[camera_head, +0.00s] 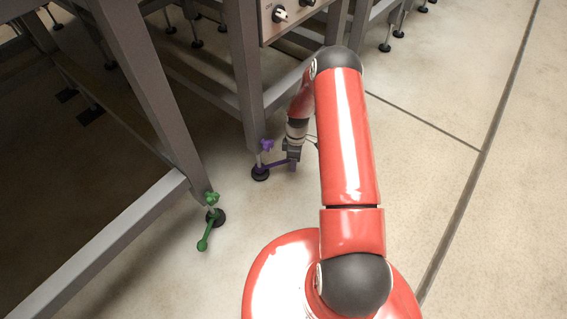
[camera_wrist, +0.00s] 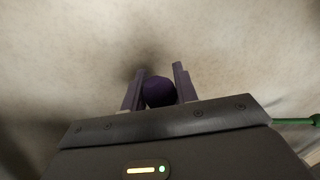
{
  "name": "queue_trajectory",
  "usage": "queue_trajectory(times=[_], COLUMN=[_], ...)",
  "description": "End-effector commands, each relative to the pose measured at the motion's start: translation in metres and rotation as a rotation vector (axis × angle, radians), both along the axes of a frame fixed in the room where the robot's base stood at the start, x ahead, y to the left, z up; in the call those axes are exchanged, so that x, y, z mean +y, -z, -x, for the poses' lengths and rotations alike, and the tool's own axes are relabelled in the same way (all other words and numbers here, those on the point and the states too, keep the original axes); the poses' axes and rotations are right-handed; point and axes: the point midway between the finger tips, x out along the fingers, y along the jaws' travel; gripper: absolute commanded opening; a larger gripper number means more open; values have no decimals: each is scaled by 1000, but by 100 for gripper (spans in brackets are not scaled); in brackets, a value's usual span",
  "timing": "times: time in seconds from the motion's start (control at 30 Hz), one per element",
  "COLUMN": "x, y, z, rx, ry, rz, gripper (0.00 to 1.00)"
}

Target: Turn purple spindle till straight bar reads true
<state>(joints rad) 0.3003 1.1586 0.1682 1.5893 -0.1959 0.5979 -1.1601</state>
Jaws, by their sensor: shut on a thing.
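The purple spindle (camera_head: 267,145) stands at the foot of a grey machine leg in the head view, with a star-shaped knob and a purple lever arm (camera_head: 277,164) reaching right from its lower part. My gripper (camera_head: 292,160) is low over the floor at the arm's outer end. In the wrist view, my gripper (camera_wrist: 159,73) is shut on the lever's rounded purple end (camera_wrist: 159,92), which sits between the two fingers. The spindle's own knob is not seen in the wrist view. I cannot make out a straight bar or its reading.
A green spindle with a lever (camera_head: 204,243) stands at the near leg on the left; a green rod (camera_wrist: 291,121) shows in the wrist view. Grey frame legs (camera_head: 243,75) and a control panel (camera_head: 285,14) are close by. The floor to the right is clear.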

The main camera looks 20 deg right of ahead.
Motion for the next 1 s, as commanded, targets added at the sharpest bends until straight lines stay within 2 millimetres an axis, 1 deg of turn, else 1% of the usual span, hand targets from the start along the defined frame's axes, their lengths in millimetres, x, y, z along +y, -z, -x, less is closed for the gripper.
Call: queue_trajectory(times=[0.23,0.7,0.73,0.87,0.9,1.0], x=[-6,-6,-6,-6,-6,-6], y=[0,0,0,0,0,0], z=[-1,-1,-1,-1,-1,-1], rx=[-1,-3,-3,-2,-1,-1], ry=[-53,-64,-64,-64,-63,-63], rz=[-1,-1,-1,0,-1,-1], gripper=[0,0,32,49,51,51])
